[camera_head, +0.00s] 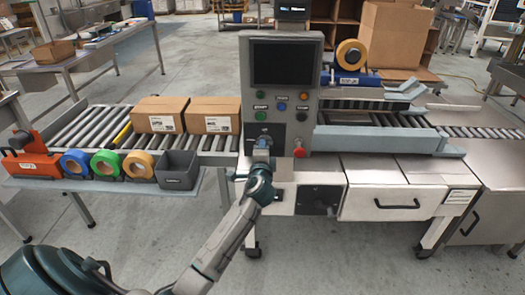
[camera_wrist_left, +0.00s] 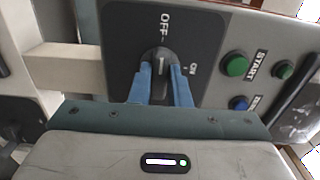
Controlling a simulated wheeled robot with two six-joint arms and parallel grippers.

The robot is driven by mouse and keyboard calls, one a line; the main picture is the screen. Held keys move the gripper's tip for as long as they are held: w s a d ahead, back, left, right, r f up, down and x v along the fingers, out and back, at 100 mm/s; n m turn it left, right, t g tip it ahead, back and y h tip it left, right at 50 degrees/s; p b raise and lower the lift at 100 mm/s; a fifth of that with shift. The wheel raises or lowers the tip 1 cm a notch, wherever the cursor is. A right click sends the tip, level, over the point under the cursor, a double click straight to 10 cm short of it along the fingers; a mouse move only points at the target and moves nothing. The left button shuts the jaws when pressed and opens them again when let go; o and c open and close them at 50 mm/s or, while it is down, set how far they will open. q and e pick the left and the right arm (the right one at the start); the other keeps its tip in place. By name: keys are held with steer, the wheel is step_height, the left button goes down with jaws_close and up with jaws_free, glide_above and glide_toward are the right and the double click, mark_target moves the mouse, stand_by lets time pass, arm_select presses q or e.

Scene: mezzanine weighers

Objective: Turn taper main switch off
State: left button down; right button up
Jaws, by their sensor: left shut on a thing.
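The taper's control panel (camera_head: 314,88) stands upright with a dark screen and coloured buttons. Its main switch (camera_wrist_left: 158,54) is a black rotary knob with a white pointer line, on a dark plate marked OFF above and ON at the right in the left wrist view. The pointer line looks close to upright in that view, toward the OFF mark. My left gripper (camera_wrist_left: 160,80) has its blue fingers on both sides of the knob, shut on it. In the head view my left gripper (camera_head: 262,144) covers the switch at the panel's lower left. My right gripper is not in view.
A red emergency button (camera_head: 299,152) sits right of my gripper. A green START button (camera_wrist_left: 237,66) is beside the switch plate. Two cartons (camera_head: 159,114) stand on the roller conveyor at left. Tape rolls (camera_head: 107,163) and a grey bin (camera_head: 178,170) line its front shelf.

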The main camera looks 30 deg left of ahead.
arm_select(q)
steer(key=shift+f, duration=0.1)
steer(key=c, duration=1.4)
jaws_free()
steer(key=shift+o, duration=0.2)
steer(key=shift+s, duration=0.1)
